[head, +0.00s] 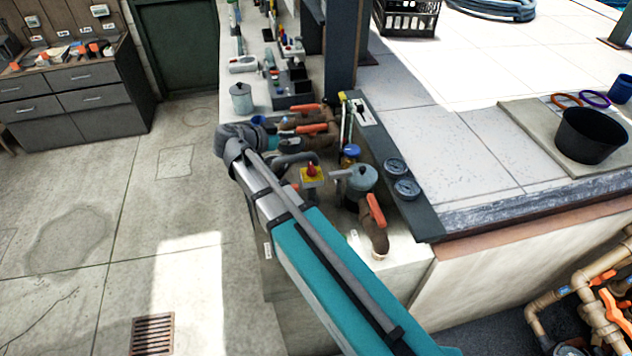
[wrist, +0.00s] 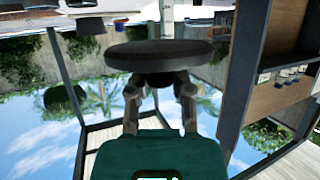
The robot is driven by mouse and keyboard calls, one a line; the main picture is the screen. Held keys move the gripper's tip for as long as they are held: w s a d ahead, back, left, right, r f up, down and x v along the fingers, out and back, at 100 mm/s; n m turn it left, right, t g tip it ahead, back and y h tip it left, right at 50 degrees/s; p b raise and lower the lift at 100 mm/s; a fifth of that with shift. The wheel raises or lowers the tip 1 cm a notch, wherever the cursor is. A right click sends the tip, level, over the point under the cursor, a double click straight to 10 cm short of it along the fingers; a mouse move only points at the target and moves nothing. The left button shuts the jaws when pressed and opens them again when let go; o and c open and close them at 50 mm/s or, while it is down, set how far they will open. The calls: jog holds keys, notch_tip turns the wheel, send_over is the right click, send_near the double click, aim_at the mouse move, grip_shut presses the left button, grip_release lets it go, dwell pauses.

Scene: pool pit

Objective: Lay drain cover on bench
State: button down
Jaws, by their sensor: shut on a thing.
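My gripper (wrist: 159,88) is shut on a dark round disc, which I take to be the drain cover (wrist: 158,54). In the wrist view the disc lies across both fingertips, seen nearly edge-on, with a dark stub between the fingers. The wrist picture looks upside down, with sky at the bottom. In the head view my arm reaches up over the pale bench (head: 405,251); my gripper and the disc cannot be made out clearly there. Whether the disc touches anything below is not visible.
The bench is crowded with orange-handled pipes (head: 311,129), a lidded grey pot (head: 360,180), a red button on a yellow box (head: 311,172) and a grey canister (head: 241,97). Two gauges (head: 396,166) sit on the ledge. A rusty floor grate (head: 152,333) lies lower left.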

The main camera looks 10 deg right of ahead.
jog(key=w+d+f+b, duration=0.5)
jog(key=w+f+b, duration=0.4)
jog(key=w, duration=0.3)
jog(key=shift+d, duration=0.3)
jog(key=shift+f, duration=0.1)
jog(key=shift+w+d+f+b, duration=0.1)
jog(key=shift+w+f+b, duration=0.1)
jog(key=shift+f+b, duration=0.85)
jog(key=shift+w+d+f+b, duration=0.1)
jog(key=shift+w+f+b, duration=0.05)
jog(key=shift+f+b, duration=0.8)
jog(key=shift+f+b, duration=0.35)
jog(key=shift+b, duration=0.05)
